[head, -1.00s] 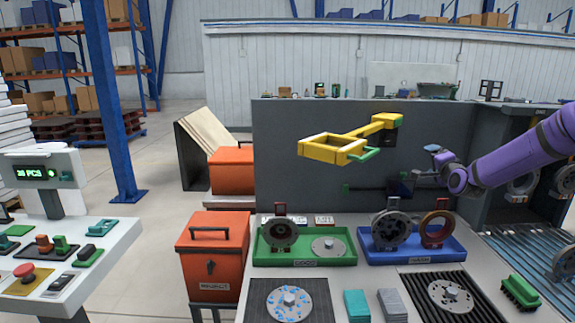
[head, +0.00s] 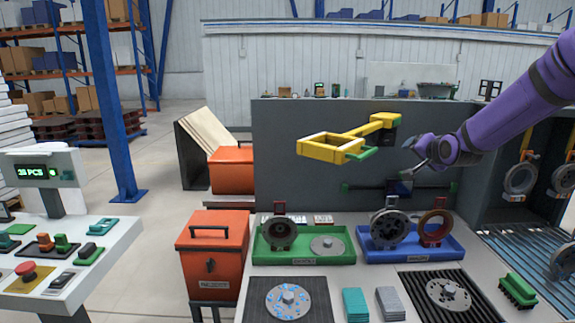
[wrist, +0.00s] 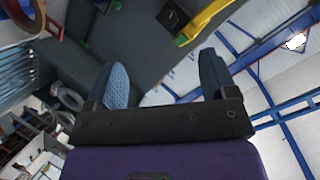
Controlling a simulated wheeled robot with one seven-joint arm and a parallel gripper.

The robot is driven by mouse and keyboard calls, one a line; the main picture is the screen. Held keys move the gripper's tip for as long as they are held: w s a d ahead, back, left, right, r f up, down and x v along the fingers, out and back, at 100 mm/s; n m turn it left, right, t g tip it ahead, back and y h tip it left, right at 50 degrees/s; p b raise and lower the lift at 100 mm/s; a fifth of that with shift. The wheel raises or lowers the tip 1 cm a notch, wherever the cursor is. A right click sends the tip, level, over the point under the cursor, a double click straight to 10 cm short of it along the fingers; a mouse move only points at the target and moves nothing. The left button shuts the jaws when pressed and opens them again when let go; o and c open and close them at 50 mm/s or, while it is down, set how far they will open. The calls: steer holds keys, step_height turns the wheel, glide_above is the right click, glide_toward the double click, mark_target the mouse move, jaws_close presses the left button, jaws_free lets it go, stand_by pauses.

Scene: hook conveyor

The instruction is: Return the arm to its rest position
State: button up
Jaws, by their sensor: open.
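My purple arm reaches in from the right in the head view. My gripper (head: 418,158) is raised in front of the grey panel (head: 290,150), above the blue tray (head: 405,257), and touches nothing that I can see. In the wrist view my gripper (wrist: 162,85) shows two blue-grey fingers spread well apart with nothing between them. The yellow frame (head: 330,148) on the panel is just left of the gripper in the head view, and part of it shows in the wrist view (wrist: 212,18).
A green tray (head: 303,258) and the blue tray hold round metal parts. A slatted conveyor (head: 520,250) lies at right, with rings hanging above it. An orange bin (head: 212,255) and a control console (head: 95,265) stand at left.

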steer(key=s+a+r+n+g+h, duration=0.1)
steer(key=s+a+r+n+g, duration=0.2)
steer(key=s, duration=0.8)
steer(key=s+a+r+n+g+h, duration=0.1)
steer(key=s+a+r+n, duration=0.2)
steer(key=s, duration=0.8)
steer(key=s+a+n+g+y, duration=0.1)
steer(key=s+g, duration=0.3)
steer(key=s, duration=2)
steer(key=shift+s+a+f+n, duration=0.25)
steer(key=shift+s+n, duration=0.1)
steer(key=shift+n, duration=0.15)
